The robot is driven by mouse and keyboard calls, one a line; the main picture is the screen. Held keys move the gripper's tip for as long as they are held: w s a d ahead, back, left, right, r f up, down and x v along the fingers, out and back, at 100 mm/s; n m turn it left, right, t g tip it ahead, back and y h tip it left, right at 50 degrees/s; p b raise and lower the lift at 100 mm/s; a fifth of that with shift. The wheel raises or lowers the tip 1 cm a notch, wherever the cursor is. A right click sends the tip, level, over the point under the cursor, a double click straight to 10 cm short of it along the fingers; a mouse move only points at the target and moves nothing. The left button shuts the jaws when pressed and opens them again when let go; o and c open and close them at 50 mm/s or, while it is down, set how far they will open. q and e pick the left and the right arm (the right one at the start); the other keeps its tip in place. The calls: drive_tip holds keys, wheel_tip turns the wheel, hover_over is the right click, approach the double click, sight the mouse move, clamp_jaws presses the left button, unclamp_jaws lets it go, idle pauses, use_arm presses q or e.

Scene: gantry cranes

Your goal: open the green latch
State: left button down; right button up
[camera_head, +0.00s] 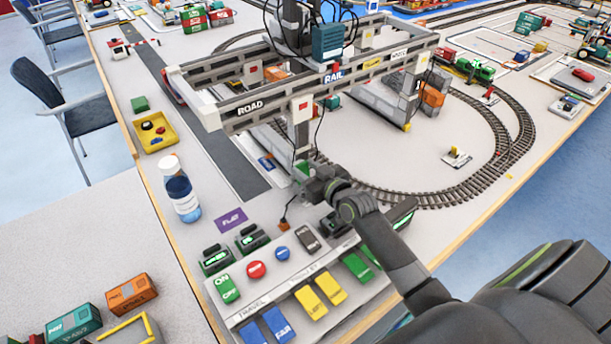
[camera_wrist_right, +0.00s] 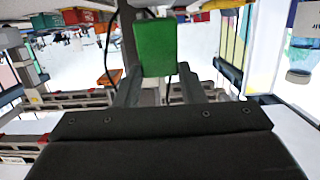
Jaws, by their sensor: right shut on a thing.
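The green latch (camera_wrist_right: 156,48) fills the upper middle of the right wrist view, between the fingers of my right gripper (camera_wrist_right: 159,82). In the head view the right gripper (camera_head: 306,176) is at the foot of the gantry crane's near leg (camera_head: 299,137), and only a small green piece shows there. The gripper is shut on the green latch. Whether the latch stands open or closed I cannot tell. My left gripper is not in view.
A control panel (camera_head: 290,283) with coloured keys lies just in front, under my right arm. A bottle (camera_head: 180,190) and a yellow tray (camera_head: 153,146) stand to the left. The crane's beam (camera_head: 300,96) spans above the gripper. Curved rail track (camera_head: 470,190) runs to the right.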

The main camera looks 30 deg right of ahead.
drive_tip(key=shift+s, duration=0.1)
idle(0.3)
drive_tip(key=o, duration=1)
wheel_tip(320, 180, up, 10)
drive_tip(key=p, duration=0.1)
drive_tip(key=shift+f, duration=0.15)
